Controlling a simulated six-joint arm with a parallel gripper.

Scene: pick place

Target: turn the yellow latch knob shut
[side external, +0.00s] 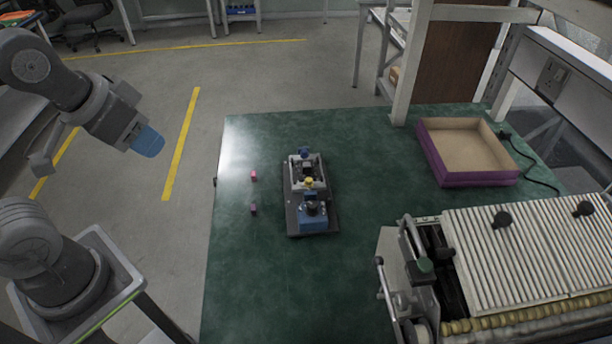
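A small yellow knob (309,182) sits on a grey and blue fixture (318,218) in the middle of the green table. The fixture stands on a dark base plate. The knob is too small here to tell which way it is turned. My gripper (148,142), with a blue part at its end, hangs at the upper left, off the table and well apart from the fixture. Its fingers are too small and angled to tell whether they are open.
A pink block (253,175) and a purple block (253,210) lie left of the fixture. A purple-walled tray (468,178) stands at the back right. A ribbed conveyor machine (520,260) fills the front right. The green table (270,290) is bare at the front left.

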